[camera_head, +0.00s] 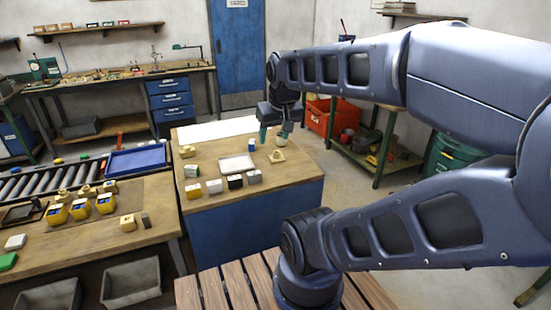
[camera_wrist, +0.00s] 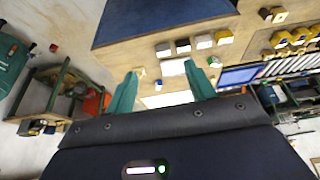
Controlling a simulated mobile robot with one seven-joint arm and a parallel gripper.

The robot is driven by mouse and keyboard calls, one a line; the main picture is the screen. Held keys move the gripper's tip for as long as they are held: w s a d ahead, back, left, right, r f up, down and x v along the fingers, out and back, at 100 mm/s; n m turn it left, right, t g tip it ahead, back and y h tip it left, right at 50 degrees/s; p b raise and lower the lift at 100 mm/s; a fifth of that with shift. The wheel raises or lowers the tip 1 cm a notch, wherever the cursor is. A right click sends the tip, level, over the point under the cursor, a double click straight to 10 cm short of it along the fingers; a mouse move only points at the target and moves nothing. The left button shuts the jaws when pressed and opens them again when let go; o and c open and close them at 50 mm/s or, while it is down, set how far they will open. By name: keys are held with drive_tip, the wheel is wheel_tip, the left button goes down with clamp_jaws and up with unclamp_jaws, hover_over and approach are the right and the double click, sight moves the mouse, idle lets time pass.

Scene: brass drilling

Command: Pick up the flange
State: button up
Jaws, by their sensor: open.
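A brass-coloured piece with a flat base (camera_head: 277,156), which looks like the flange, lies on the right part of the wooden-topped blue bench (camera_head: 213,205). A similar brass piece (camera_head: 187,151) lies at the left of this bench; I cannot tell for certain which one is the flange. My gripper (camera_head: 274,135) is above the bench, just beyond and above the right-hand piece, with its green fingers apart and nothing between them. In the wrist view my gripper (camera_wrist: 160,70) shows two spread fingers, and a small brass piece (camera_wrist: 141,72) shows beside the left fingertip.
A pale tray (camera_head: 237,165) lies mid-bench, with several small blocks (camera_head: 214,186) along the near edge. A table at the left holds yellow holders (camera_head: 81,208) beside a roller conveyor with a blue tray (camera_head: 136,160). A red crate (camera_head: 318,117) stands behind right.

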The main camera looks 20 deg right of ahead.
drive_tip(key=o, duration=0.8)
drive_tip(key=shift+c, duration=0.2)
drive_tip(key=shift+w, duration=0.1)
drive_tip(key=m+g+h, duration=0.4)
drive_tip(key=m+h, duration=0.1)
drive_tip(key=m, duration=1.1)
hover_over(277, 153)
drive_tip(key=a, duration=0.4)
wheel_tip(277, 153, down, 21)
drive_tip(key=x, duration=0.5)
drive_tip(key=shift+w+f, duration=0.3)
drive_tip(key=shift+f, duration=0.05)
drive_tip(key=shift+x, duration=2.6)
